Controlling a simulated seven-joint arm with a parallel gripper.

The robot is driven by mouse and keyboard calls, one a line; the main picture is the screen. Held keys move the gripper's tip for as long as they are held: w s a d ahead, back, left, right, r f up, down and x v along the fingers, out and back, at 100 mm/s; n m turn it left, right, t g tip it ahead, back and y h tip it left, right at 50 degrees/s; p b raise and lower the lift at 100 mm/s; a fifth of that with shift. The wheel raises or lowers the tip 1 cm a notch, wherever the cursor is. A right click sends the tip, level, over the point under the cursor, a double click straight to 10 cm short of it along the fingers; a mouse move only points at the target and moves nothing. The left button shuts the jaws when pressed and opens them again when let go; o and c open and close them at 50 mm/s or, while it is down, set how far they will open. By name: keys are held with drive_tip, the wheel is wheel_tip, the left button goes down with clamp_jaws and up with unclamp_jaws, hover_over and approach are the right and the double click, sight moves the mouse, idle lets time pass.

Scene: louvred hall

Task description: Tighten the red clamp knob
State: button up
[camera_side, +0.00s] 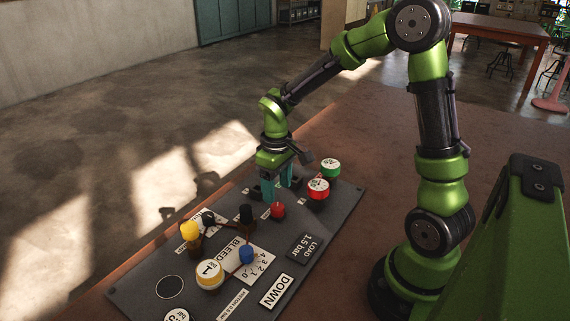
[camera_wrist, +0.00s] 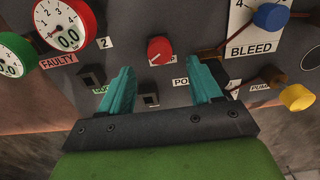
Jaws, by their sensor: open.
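The red clamp knob (camera_side: 278,210) is a small round knob on the dark grey panel (camera_side: 147,299). In the wrist view the red knob (camera_wrist: 160,50) has a pale pointer mark and sits beyond and between my fingertips, not touched by them. My gripper (camera_side: 277,193) has teal fingers and hangs just behind the knob in the side view. In the wrist view my gripper (camera_wrist: 162,82) is open, with nothing between its fingers. A label beside the knob is partly covered by the right finger.
A red-rimmed gauge (camera_side: 318,189) and a green-rimmed gauge (camera_side: 330,168) stand close to the right of my gripper.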

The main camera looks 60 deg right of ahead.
sight(278, 206)
drive_tip(key=shift+f, duration=3.85)
drive_tip(key=shift+c, duration=0.3)
clamp_jaws()
drive_tip(key=shift+r, duration=0.1)
